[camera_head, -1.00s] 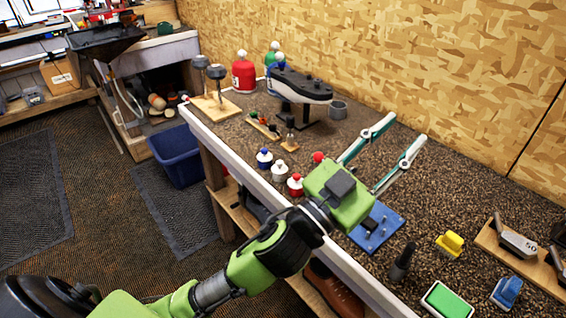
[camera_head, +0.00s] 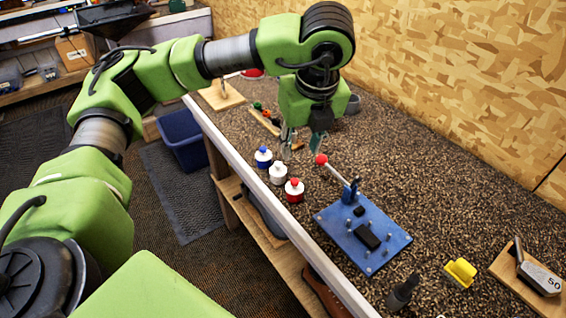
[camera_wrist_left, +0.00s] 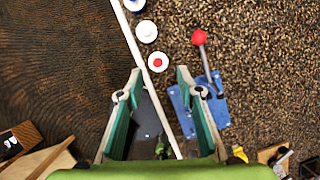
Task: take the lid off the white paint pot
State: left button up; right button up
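The white paint pot (camera_head: 278,175) stands upright on the bench top near its edge, between the blue pot (camera_head: 263,157) and the red pot (camera_head: 294,192). Its white lid with a small knob is on it. My left gripper (camera_head: 302,148) points down above the bench, open and empty, up and right of the pots in the head view. In the left wrist view the gripper (camera_wrist_left: 158,78) is spread wide. The red pot (camera_wrist_left: 158,64) shows just past the fingertips, with the white pot (camera_wrist_left: 146,31) beyond it. My right gripper is out of view.
A blue plate with a red-knobbed lever (camera_head: 362,236) stands right of the pots. A yellow block (camera_head: 460,272) and a dark upright tool (camera_head: 402,292) lie farther along. A wooden rack (camera_head: 264,120) sits behind. The bench edge (camera_head: 245,175) runs close beside the pots.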

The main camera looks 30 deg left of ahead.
pick_arm(q)
jog(key=a+r+n+y, duration=0.1)
jog(key=a, duration=0.2)
send_over(277, 163)
jog(key=s+d, duration=0.1)
jog(key=d, duration=0.2)
notch_tip(277, 163, down, 7)
jog(key=p+x, duration=0.1)
jog(key=x, duration=0.1)
jog(key=a+p+x, duration=0.1)
jog(key=x, duration=0.2)
jog(key=shift+s+r, duration=0.1)
jog(key=shift+r, duration=0.1)
jog(key=shift+f, duration=0.25)
jog(key=c, duration=0.8)
